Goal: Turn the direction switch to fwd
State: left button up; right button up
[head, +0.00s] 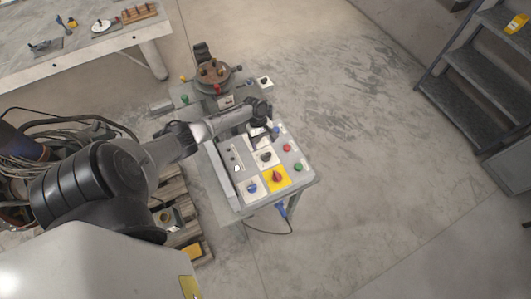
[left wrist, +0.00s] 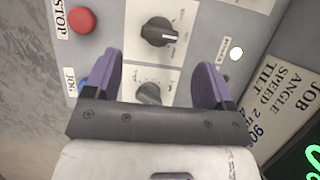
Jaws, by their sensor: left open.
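A grey control panel (head: 228,157) stands in the middle of the head view. My left gripper (head: 262,139) is over its far part, pointing down, open and empty. In the left wrist view, the purple fingers of my left gripper (left wrist: 158,68) stand apart on either side of a dark rotary knob (left wrist: 148,93), partly hidden by the gripper body. A second black knob (left wrist: 158,32) sits on a white plate beyond the fingertips; it also shows in the head view (head: 265,157). The small labels are too blurred to tell which knob is the direction switch. My right gripper is out of view.
A red STOP button (left wrist: 82,20) and a blue JOG button (left wrist: 82,80) lie left of the knobs. A red knob on a yellow plate (head: 278,182) is nearer on the panel. A round positioner table (head: 212,72) stands behind. Open floor lies right.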

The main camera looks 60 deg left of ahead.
aim_at(266, 154)
pick_arm(q)
jog(key=x, duration=0.6)
jog(key=shift+d+f+b, duration=0.1)
jog(key=shift+f+b, duration=0.25)
jog(key=c, duration=0.9)
